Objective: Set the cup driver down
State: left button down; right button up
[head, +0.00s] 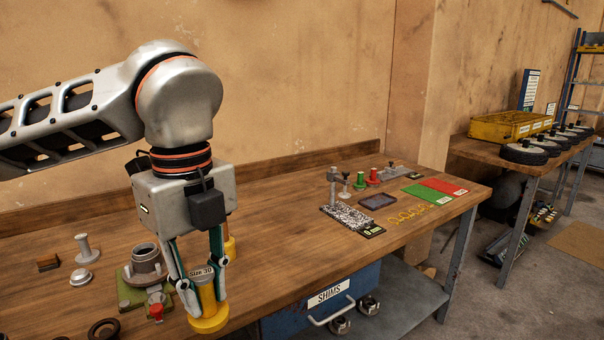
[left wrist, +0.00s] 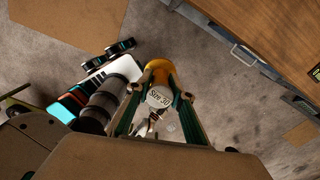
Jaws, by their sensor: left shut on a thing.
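The yellow cup driver (head: 208,311), with a wide base and a grey top labelled "Size 30", is held upright in my left gripper (head: 205,278). The fingers are shut around its stem. In the left wrist view, the cup driver (left wrist: 157,72) sits between the fingers (left wrist: 160,85) with the floor behind it, clear of the bench edge. A second yellow piece (head: 230,247) stands on the bench, partly hidden behind the gripper. My right gripper is not in view.
A green-based fixture (head: 132,293) with a grey hub and a red-capped part stands left of the gripper on the workbench (head: 285,240). A mushroom-shaped grey part (head: 84,248) is further left. The bench middle is clear. A blue SHIMS drawer (head: 318,306) is below.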

aim_at(202, 291)
pick_arm(q)
jog(key=w+f+m, duration=0.1)
jog(key=m, duration=0.2)
jog(key=shift+w+a+f, duration=0.35)
jog(key=shift+w+f, duration=0.05)
jog(key=shift+w+a+f+m, duration=0.1)
jog(key=shift+a+f+m, duration=0.15)
jog(key=shift+m, duration=0.65)
jog(key=shift+a+f+m, duration=0.15)
jog(key=shift+f+m, duration=0.2)
jog(key=shift+m, duration=0.45)
jog(key=w+a+f+n, duration=0.1)
jog(key=a+f+n, duration=0.4)
jog(key=n, duration=1.1)
jog(key=w+a+f+n+p, duration=0.1)
jog(key=a+f+n, duration=0.4)
jog(key=f+n, duration=0.7)
jog(key=n, duration=0.4)
jog(key=shift+w+f, duration=0.15)
jog(key=shift+f, duration=0.1)
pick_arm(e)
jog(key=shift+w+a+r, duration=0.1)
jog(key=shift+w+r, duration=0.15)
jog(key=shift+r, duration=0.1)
pick_arm(q)
jog(key=shift+r, duration=0.1)
